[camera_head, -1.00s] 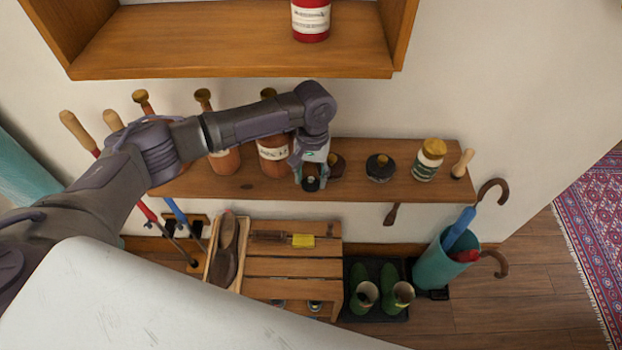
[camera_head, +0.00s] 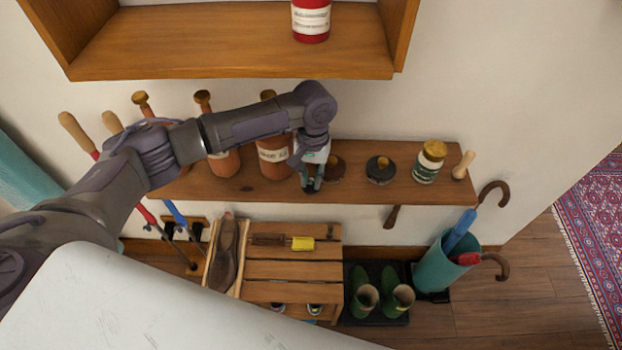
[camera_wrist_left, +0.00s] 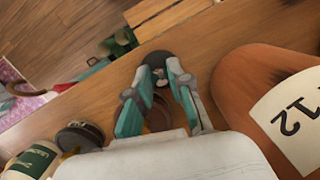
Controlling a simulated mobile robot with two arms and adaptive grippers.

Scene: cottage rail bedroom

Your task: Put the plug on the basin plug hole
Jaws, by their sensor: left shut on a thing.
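The plug is a small round black piece on the wooden shelf (camera_head: 240,188), near its front edge. It shows in the left wrist view (camera_wrist_left: 156,58) at the fingertips. In the head view it is mostly hidden by my fingers. My left gripper (camera_head: 312,187) points down at the shelf, shut on the plug, with a finger on each side; it also shows in the left wrist view (camera_wrist_left: 161,78). I cannot tell whether the plug still touches the shelf. No basin or plug hole is in view. My right gripper is not in view.
Brown bottles (camera_head: 274,152) stand close to my left gripper. Dark round-topped items (camera_head: 380,169) and a green jar (camera_head: 429,162) stand to the right. A wooden rack (camera_head: 290,268) and an umbrella holder (camera_head: 437,268) are below. A cabinet (camera_head: 230,40) overhangs the shelf.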

